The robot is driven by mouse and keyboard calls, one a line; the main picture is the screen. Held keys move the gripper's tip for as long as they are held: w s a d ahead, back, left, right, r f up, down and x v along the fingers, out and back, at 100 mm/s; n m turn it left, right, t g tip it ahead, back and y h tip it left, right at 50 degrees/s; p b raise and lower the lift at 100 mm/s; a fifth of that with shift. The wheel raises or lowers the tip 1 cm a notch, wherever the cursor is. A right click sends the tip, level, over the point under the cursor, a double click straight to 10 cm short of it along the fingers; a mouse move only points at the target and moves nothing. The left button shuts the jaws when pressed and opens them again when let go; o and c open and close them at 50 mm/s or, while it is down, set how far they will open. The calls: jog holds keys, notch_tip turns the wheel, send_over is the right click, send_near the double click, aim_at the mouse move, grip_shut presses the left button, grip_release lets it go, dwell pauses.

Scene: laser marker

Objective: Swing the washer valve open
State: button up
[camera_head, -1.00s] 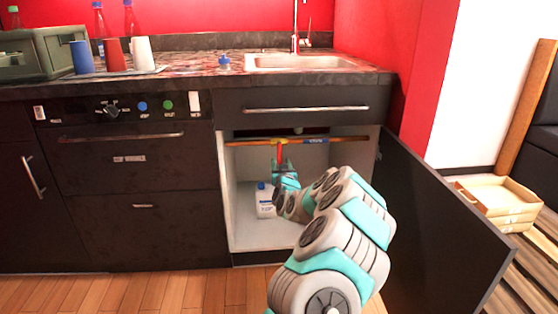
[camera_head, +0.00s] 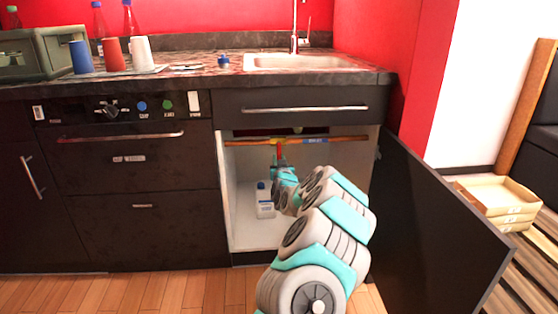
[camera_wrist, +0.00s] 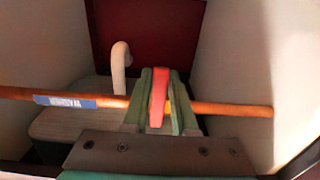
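A red valve handle (camera_head: 280,151) sits on a copper-coloured pipe (camera_head: 350,138) inside the open cabinet under the sink. It points down, across the pipe's line. A blue label (camera_head: 315,140) is on the pipe to the right of the handle. The wrist view appears upside down; there the label (camera_wrist: 65,101), reading WASHER, lies left of the red handle (camera_wrist: 158,95). My gripper (camera_wrist: 162,95) reaches into the cabinet, its green fingers closed on both sides of the handle. The exact finger contact is hard to see.
The cabinet door (camera_head: 430,225) stands open at the right, close to my arm. The white cabinet walls bound the space on both sides. A drawer front (camera_head: 290,107) lies above the opening.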

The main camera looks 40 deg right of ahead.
grip_shut()
dwell(1.0)
